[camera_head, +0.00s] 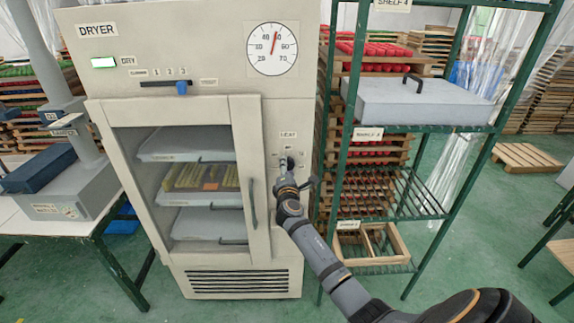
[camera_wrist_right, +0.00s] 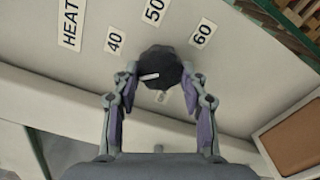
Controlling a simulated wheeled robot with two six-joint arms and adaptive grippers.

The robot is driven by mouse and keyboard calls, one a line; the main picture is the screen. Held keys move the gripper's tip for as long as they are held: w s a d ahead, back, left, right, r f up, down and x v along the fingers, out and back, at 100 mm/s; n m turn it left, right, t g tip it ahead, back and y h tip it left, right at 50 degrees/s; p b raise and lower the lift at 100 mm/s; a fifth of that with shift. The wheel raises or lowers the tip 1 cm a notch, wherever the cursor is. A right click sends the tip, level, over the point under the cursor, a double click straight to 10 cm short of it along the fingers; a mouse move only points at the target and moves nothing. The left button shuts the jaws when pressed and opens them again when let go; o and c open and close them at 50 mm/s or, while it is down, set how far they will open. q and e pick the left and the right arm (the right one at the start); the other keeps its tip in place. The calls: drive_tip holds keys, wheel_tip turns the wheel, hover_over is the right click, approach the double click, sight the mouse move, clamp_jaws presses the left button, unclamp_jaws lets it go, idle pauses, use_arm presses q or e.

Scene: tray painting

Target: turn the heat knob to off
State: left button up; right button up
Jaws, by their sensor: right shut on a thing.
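The heat knob (camera_wrist_right: 163,62) is a dark round knob on the cream front of the dryer (camera_head: 275,105), under the HEAT label (camera_wrist_right: 70,22). In the right wrist view its white mark lies on the left side, tilted slightly down, below the 40 label (camera_wrist_right: 115,40). The 50 label (camera_wrist_right: 153,11) and 60 label (camera_wrist_right: 201,34) are beyond it. My right gripper (camera_wrist_right: 161,74) is shut on the knob, one finger on each side. It also shows in the head view (camera_head: 285,172). My left gripper is out of view.
The dryer's glass door (camera_head: 242,145) is closed, with its handle (camera_head: 252,203) left of my right gripper. A green shelf rack (camera_head: 335,130) stands close on the right. The round gauge (camera_head: 272,49) and a slider (camera_head: 181,88) are above. Green floor is open in front.

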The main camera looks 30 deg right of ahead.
drive_tip(key=n+p, duration=0.4)
drive_tip(key=n, duration=0.4)
drive_tip(key=shift+s+d+f, duration=0.1)
drive_tip(key=n+p, duration=0.2)
drive_tip(key=n, duration=0.2)
drive_tip(key=shift+n, duration=0.4)
drive_tip(key=shift+s+d+f+n+p, duration=0.1)
drive_tip(key=shift+n+p, duration=0.6)
drive_tip(key=shift+n, duration=1.2)
drive_tip(key=o, duration=1.1)
drive_tip(key=shift+o, duration=0.2)
